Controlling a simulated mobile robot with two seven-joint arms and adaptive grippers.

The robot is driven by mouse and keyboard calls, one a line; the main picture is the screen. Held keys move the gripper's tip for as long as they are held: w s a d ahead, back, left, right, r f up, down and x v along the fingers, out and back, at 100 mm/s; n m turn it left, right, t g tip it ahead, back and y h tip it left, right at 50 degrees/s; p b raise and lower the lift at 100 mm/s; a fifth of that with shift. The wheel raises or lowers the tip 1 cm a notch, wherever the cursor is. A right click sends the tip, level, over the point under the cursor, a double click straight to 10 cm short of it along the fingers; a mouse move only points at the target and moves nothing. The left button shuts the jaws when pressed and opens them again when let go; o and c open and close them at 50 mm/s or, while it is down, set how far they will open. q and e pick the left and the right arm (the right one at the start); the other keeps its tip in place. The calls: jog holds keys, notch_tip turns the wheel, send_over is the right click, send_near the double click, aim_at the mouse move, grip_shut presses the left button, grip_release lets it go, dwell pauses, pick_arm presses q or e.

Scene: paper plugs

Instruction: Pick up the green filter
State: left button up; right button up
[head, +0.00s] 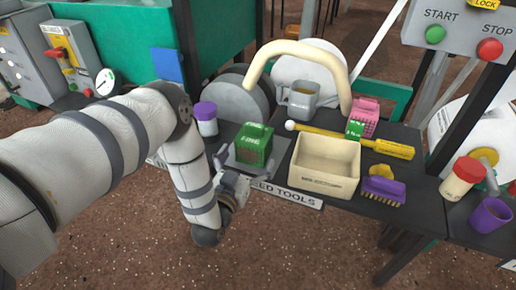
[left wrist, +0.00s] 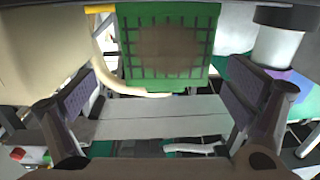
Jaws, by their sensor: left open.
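The green filter (head: 252,146) is a boxy green piece with a grid face. It stands on the dark table, left of the cream bin. In the left wrist view the green filter (left wrist: 168,40) shows at the top middle, with a brown patch behind its grid. My left gripper (head: 244,166) is at the near side of the filter, fingers spread. In the left wrist view the open fingers of the left gripper (left wrist: 160,98) stand wide apart with nothing held between them; the filter appears beyond them. My right gripper is not in view.
A cream bin (head: 310,178) and a yellow-handled tool (head: 385,147) lie to the right. A pink filter (head: 366,112) and a grey mug (head: 299,103) stand behind. A purple-lidded jar (head: 206,122) is close on the left. A purple brush (head: 384,188) lies at the right.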

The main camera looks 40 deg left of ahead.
aim_at(255, 134)
pick_arm(q)
jog(key=x, duration=0.2)
jog(key=b+x, duration=0.1)
jog(key=x, duration=0.1)
jog(key=f+b+x, duration=0.1)
jog(key=x, duration=0.1)
jog(key=shift+w+a+f, duration=0.1)
jog(key=shift+w+a, duration=0.2)
jog(key=shift+a, duration=0.2)
jog(key=shift+w, duration=0.3)
jog(key=shift+r, duration=0.2)
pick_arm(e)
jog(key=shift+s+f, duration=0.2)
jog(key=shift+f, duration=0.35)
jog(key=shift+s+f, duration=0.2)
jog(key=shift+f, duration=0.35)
pick_arm(q)
jog(key=c, duration=1.3)
